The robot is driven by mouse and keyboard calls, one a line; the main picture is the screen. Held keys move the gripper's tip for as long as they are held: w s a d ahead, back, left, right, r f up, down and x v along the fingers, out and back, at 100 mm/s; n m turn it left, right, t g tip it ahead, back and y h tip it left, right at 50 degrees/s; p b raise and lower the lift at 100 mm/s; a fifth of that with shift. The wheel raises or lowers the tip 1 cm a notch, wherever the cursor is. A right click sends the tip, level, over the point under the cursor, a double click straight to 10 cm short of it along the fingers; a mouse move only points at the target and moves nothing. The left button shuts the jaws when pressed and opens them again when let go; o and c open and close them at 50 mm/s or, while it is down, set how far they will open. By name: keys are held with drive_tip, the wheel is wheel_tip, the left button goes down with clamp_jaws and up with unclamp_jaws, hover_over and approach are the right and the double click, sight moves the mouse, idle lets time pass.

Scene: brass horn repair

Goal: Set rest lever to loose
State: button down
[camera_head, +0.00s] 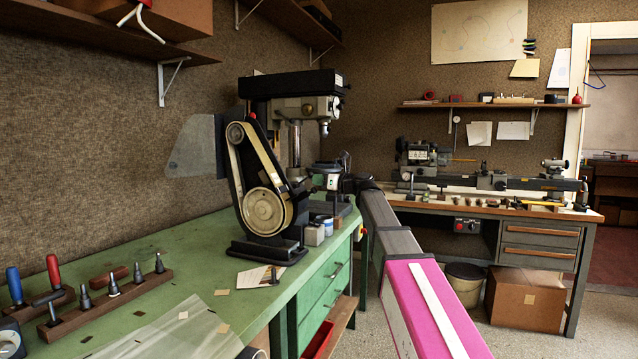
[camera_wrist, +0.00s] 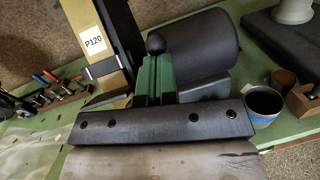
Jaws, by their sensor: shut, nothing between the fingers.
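The belt sander (camera_head: 262,190) stands on the green bench, with its large pale wheel and belt facing me. In the wrist view its belt with the P120 label (camera_wrist: 93,40) is at the upper left. A black ball knob (camera_wrist: 155,42), which looks like the rest lever's end, shows just beyond my fingertips. My gripper (camera_wrist: 155,60) has its green fingers together and empty, pointing at the knob. I cannot tell whether they touch it. The lever's shaft and its setting are hidden. In the head view the lever and my fingers cannot be made out.
A dark cylinder (camera_wrist: 200,45) lies right of the knob. A blue-banded tin (camera_wrist: 263,102) and a wooden block (camera_wrist: 303,98) stand further right. The drill press (camera_head: 295,105) rises behind the sander. A tool rack (camera_head: 100,300) stands front left.

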drive_tip(key=r+h, duration=0.1)
drive_tip(key=a+r+g+h, duration=0.1)
drive_tip(key=r+h, duration=0.1)
drive_tip(key=w+a+r+g+h, duration=0.1)
drive_tip(key=h, duration=0.1)
drive_tip(key=shift+a+r+n, duration=0.15)
drive_tip(key=shift+a+n, duration=0.1)
drive_tip(key=shift+n, duration=0.05)
drive_tip(key=shift+a+g+h, duration=0.1)
drive_tip(key=shift+g+h, duration=0.2)
drive_tip(key=shift+w+a+r, duration=0.1)
drive_tip(key=shift+a+r, duration=0.2)
drive_tip(key=shift+a, duration=0.05)
drive_tip(key=shift+d, duration=0.1)
